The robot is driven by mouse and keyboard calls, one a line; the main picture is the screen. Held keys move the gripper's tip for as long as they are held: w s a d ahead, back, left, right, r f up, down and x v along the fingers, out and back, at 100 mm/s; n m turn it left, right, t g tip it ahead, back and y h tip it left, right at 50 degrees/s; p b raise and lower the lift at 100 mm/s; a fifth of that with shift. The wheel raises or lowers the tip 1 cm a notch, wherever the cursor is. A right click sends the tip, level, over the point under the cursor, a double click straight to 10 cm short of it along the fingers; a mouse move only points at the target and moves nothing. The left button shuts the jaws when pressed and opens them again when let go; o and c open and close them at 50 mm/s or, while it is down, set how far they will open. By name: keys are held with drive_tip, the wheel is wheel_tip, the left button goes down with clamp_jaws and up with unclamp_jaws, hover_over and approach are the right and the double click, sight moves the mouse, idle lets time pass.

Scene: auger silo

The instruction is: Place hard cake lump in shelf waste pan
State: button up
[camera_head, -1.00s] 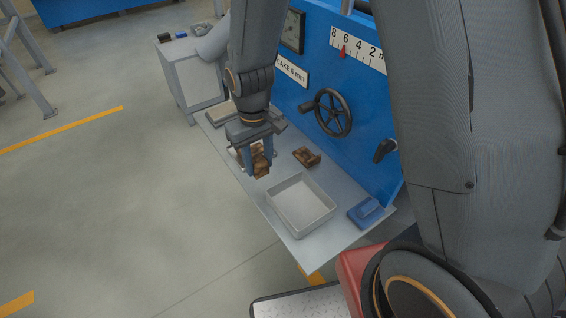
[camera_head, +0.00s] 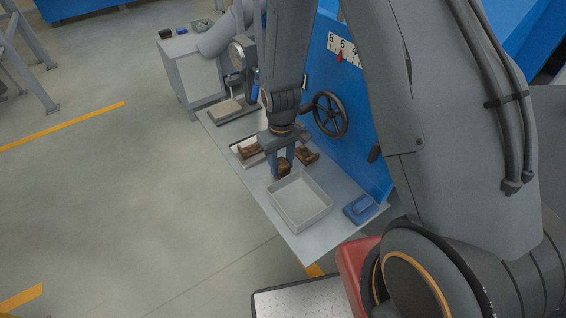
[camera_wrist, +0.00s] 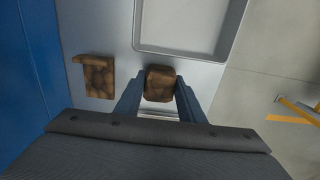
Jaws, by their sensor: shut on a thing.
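A brown, cracked-looking lump (camera_wrist: 160,85) is between the two blue fingers of my gripper (camera_wrist: 160,92) in the wrist view. In the head view my gripper (camera_head: 284,165) is shut on it, just behind the waste pan's back edge. The shelf waste pan (camera_head: 324,207) is a square, light grey, empty tray on the shelf; in the wrist view its rim (camera_wrist: 185,52) lies just beyond the lump. A second brown, stepped piece (camera_head: 309,156) lies on the shelf beside the blue machine; the wrist view shows it left of my gripper (camera_wrist: 97,78).
A blue block with a handle (camera_head: 360,208) sits right of the pan. A handwheel (camera_head: 329,115) sticks out from the blue machine wall along the shelf. Behind my gripper are a shallow tray with a brown piece (camera_head: 238,163) and a dial-gauge stand (camera_head: 243,55).

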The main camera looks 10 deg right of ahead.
drive_tip(key=shift+w+d+f, duration=0.1)
drive_tip(key=shift+d+f, duration=0.05)
drive_tip(key=shift+f, duration=0.15)
drive_tip(key=shift+f, duration=0.1)
drive_tip(key=o, duration=1.1)
